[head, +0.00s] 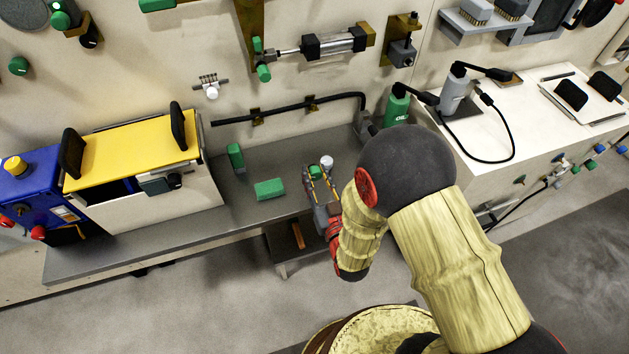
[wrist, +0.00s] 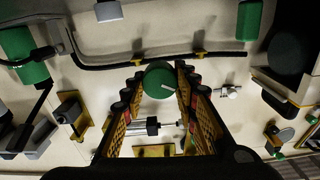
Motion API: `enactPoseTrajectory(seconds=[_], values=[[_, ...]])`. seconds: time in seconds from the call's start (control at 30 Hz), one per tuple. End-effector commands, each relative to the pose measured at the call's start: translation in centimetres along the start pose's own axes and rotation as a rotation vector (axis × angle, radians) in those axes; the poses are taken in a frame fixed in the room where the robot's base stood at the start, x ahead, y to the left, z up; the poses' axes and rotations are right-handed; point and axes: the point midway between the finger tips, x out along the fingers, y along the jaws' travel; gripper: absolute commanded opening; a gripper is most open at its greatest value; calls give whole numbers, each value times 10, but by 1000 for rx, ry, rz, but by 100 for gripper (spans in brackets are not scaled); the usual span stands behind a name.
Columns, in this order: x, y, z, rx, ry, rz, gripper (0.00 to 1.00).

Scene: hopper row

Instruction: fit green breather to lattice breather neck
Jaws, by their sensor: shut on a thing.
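The green breather (wrist: 158,80) is a round green cap with a pale mark on its face. My gripper (wrist: 160,85) is shut on it, with one finger on each side. In the head view the breather (head: 315,172) shows between the fingers of my gripper (head: 319,178), above the front part of the grey bench. A small fitting with a ribbed, grille-like part and a white knob (head: 212,92) is on the wall at upper left; it also shows in the wrist view (wrist: 229,91), right of the fingers. I cannot tell whether it is the lattice breather neck.
A white-topped piece (head: 327,161) stands just beyond my gripper. A black pipe (head: 285,110), a cylinder (head: 335,44) and a green oil bottle (head: 396,106) are behind. The bench's front left is clear.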

Motion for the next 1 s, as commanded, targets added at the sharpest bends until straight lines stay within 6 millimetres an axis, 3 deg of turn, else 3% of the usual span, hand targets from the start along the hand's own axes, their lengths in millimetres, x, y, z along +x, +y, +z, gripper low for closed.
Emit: enactPoseTrajectory(seconds=[0.1, 0.3, 0.57, 0.77, 1.0], values=[[18, 7, 27, 0, -3, 2, 0], [39, 13, 49, 0, 0, 1, 0], [50, 17, 61, 0, 0, 1, 0], [49, 19, 90, 0, -2, 0, 0], [49, 18, 88, 0, 1, 0, 0]])
